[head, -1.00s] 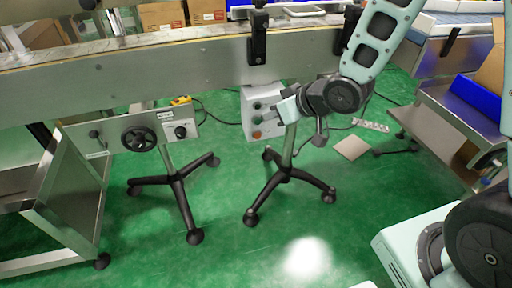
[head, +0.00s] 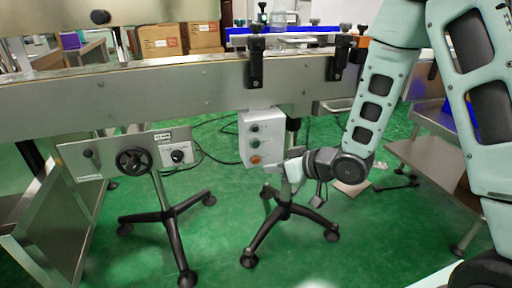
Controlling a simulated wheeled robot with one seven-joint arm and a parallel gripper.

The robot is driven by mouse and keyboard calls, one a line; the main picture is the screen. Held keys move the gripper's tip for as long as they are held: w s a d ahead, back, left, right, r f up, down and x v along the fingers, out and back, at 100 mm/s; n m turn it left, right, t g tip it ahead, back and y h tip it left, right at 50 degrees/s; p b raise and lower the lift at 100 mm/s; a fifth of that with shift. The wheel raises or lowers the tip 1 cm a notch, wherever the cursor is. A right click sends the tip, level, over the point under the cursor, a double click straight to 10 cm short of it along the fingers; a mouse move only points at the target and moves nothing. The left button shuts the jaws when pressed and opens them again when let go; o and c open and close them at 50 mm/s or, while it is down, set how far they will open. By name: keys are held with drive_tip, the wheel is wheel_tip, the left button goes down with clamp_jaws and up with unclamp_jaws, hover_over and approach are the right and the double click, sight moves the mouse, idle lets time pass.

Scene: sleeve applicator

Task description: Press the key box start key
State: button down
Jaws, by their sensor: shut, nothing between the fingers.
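The key box (head: 268,126) is a light grey box hanging under the conveyor frame, a little right of the middle in the head view. Its front has a column of round keys: two small dark or greenish ones (head: 253,127) and a red-orange one (head: 255,160) at the bottom. I cannot read which is the start key. My gripper (head: 282,172) is shut and empty. It points left, just off the lower right of the box. The picture does not settle whether it touches the box; the keys stay uncovered.
The steel conveyor (head: 180,92) runs across above the box. A panel with a black handwheel (head: 134,161) stands at left on a black-footed stand. Another black-footed stand (head: 284,212) is below my gripper. A steel table (head: 432,160) is at right. Green floor in front is open.

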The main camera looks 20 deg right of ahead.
sight(256, 145)
drive_tip(key=shift+w+p, duration=0.9)
drive_tip(key=shift+w, duration=3.45)
drive_tip(key=shift+w, duration=0.15)
drive_tip(key=shift+w+p, duration=0.3)
